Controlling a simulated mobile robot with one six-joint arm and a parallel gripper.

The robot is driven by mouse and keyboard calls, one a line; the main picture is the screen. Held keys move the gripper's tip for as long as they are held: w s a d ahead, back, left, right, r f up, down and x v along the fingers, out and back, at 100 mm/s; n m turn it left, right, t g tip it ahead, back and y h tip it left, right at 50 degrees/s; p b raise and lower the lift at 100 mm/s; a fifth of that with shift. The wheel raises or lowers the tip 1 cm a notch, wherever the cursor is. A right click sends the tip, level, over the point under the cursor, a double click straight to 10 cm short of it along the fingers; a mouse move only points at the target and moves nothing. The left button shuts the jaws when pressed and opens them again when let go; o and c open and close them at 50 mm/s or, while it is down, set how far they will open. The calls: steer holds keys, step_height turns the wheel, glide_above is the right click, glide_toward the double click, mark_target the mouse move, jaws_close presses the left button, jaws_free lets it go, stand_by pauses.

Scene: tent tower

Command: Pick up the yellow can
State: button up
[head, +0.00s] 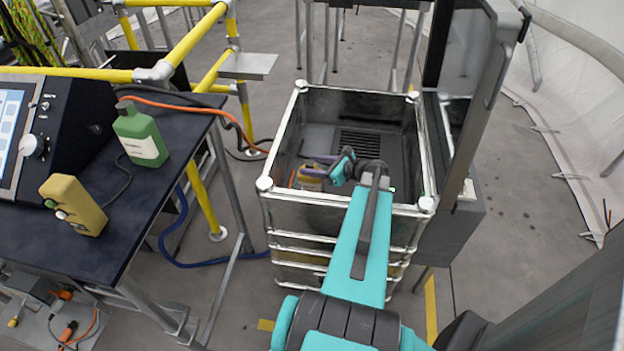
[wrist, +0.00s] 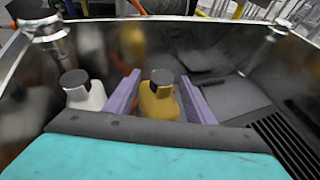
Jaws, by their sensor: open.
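The yellow can (wrist: 158,105) has a dark cap and stands inside the metal bin (head: 282,140). In the wrist view it sits between the two purple fingers of my gripper (wrist: 159,94), with narrow gaps showing beside it. My gripper (head: 318,166) is open and reaches down into the bin. In the head view only part of the yellow can (head: 311,184) shows, beside the fingers; the rest is hidden by the gripper and the bin.
A white dark-capped bottle (wrist: 85,96) stands just left of the left finger. The bin walls surround the gripper. A dark table (head: 130,215) at left holds a green bottle (head: 140,135) and a yellow control box (head: 73,205). A raised panel (head: 470,75) stands right of the bin.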

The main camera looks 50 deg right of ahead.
steer(key=shift+w, duration=0.2)
steer(key=shift+p+x, duration=0.7)
steer(key=shift+x, duration=1.3)
steer(key=shift+w+f, duration=0.15)
steer(key=shift+w, duration=0.45)
steer(key=shift+c, duration=0.2)
jaws_close()
